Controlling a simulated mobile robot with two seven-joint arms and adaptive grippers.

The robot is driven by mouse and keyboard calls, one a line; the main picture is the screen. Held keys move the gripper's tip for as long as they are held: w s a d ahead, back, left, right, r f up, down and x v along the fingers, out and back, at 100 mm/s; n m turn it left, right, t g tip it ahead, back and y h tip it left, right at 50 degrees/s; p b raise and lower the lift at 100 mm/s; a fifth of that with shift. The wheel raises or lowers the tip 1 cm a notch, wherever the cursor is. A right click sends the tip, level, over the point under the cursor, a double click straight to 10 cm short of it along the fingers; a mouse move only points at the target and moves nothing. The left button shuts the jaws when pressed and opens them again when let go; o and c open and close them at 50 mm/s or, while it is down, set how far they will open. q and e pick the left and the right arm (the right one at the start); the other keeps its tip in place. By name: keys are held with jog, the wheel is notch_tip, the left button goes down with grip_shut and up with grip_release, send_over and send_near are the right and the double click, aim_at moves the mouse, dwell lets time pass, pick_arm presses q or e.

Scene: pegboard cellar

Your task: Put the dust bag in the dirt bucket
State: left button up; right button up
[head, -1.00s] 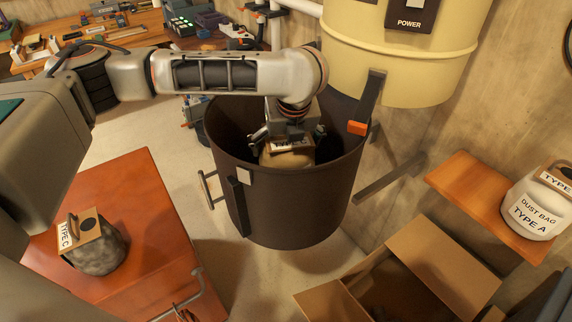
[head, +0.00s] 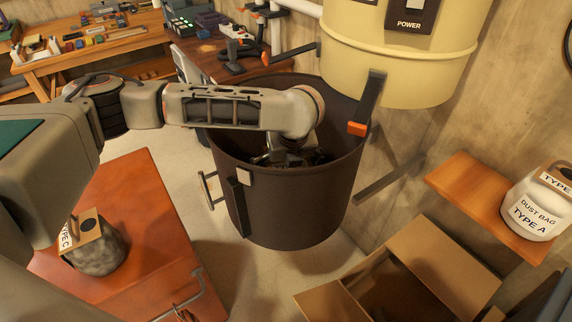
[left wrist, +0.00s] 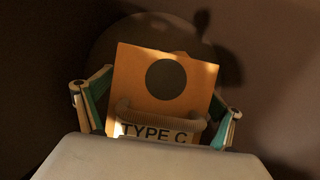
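The dust bag (left wrist: 143,65) has a tan card collar with a dark round hole, a ribbed handle and a "TYPE C" label. In the left wrist view it sits between the two fingers of my left gripper (left wrist: 158,118), which lie close against the collar's sides. In the head view my left gripper (head: 290,157) is down inside the dark brown dirt bucket (head: 292,210), and the bag is hidden there. I cannot tell whether the bag touches the bucket floor. My right gripper is not in view.
Another "TYPE C" bag (head: 98,250) stands on the red cabinet (head: 150,240). A white "TYPE A" bag (head: 533,212) is on the wooden shelf (head: 463,190). The cream vacuum body (head: 400,60) hangs over the bucket's back right. An open cardboard box (head: 440,255) is at lower right.

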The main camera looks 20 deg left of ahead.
pick_arm(q)
jog(key=shift+o, duration=0.3)
jog(key=shift+r, duration=0.1)
jog(key=shift+d+r, duration=0.1)
jog(key=shift+r, duration=0.25)
jog(key=v, duration=1.1)
jog(key=shift+s+r, duration=0.2)
jog(key=shift+w, duration=0.1)
